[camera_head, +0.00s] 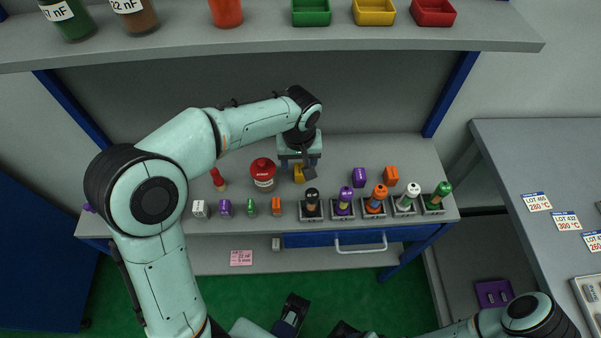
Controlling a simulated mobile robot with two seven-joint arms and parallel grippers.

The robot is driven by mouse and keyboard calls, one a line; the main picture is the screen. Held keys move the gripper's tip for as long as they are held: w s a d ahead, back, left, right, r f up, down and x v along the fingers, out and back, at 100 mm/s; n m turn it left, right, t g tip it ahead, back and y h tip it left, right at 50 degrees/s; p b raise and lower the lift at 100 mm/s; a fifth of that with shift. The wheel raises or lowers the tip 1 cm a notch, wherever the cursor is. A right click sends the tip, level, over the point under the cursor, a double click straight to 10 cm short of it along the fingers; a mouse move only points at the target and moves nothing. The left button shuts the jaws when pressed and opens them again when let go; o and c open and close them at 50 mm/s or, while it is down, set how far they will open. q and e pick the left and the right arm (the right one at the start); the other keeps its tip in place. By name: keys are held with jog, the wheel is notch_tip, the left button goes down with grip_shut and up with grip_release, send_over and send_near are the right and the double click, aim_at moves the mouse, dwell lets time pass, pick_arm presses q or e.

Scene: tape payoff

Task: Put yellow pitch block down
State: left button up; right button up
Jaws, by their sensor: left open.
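The yellow block (299,173) is small and stands on the grey bench towards its back. My left gripper (303,170) comes down from above right at the block and is open. Its body and fingers cover part of the block, so I cannot tell whether a finger touches it. Dark parts at the bottom edge seem to belong to my right arm; its jaws cannot be made out.
A red-lidded jar (263,174) and a red-topped piece (217,179) stand left of the block. A black-topped peg (311,202) heads a front row of pegs in holders. Purple (359,174) and orange (391,175) blocks stand right. A shelf (300,40) hangs above.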

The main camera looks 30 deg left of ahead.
aim_at(299, 169)
pick_arm(q)
jog(key=f, duration=0.3)
jog(key=shift+w+a+f, duration=0.1)
jog(key=shift+w+f, duration=0.2)
grip_shut()
jog(key=shift+r, duration=0.1)
